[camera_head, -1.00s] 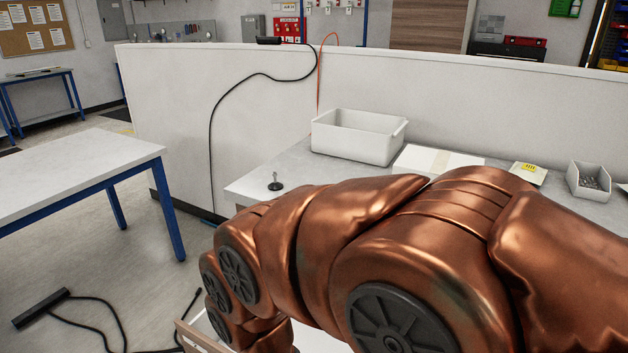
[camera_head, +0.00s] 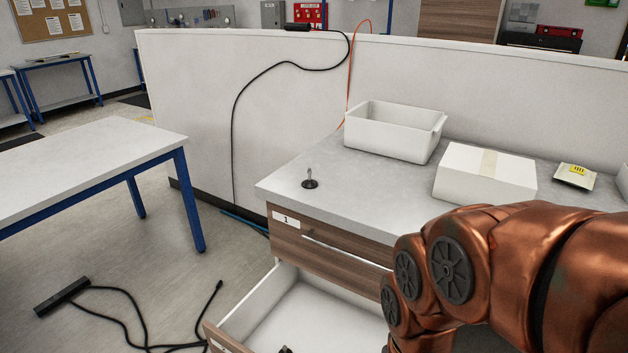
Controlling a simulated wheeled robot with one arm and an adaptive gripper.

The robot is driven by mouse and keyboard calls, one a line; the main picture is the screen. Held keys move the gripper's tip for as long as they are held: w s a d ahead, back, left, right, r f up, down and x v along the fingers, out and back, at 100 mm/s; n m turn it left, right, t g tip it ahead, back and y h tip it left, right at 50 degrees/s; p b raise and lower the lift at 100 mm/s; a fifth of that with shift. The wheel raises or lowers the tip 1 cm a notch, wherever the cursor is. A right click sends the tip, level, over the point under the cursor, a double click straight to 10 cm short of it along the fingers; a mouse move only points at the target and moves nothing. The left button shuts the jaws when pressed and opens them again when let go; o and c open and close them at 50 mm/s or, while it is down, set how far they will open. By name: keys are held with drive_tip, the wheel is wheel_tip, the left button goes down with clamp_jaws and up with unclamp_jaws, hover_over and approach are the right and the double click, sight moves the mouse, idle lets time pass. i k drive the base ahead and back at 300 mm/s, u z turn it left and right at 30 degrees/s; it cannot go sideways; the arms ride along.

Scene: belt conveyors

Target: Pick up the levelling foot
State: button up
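The levelling foot (camera_head: 310,182) stands upright near the left end of the grey countertop (camera_head: 375,192). It has a dark round base and a thin stem pointing up. Nothing touches it. My copper-coloured arm fills the lower right of the picture, to the right of and nearer than the foot. My gripper is outside the picture, so its state does not show.
A white bin (camera_head: 388,137), a white box (camera_head: 484,178) and a small packet (camera_head: 576,176) stand on the counter. Below the closed drawer marked 1 (camera_head: 330,246), a lower drawer (camera_head: 262,302) is open, with a small dark thing at the picture's bottom edge. A white partition (camera_head: 290,110) stands behind.

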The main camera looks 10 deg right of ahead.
sight(308, 183)
drive_tip(key=u, duration=1.5)
drive_tip(key=i, duration=1.55)
drive_tip(key=z, duration=1.7)
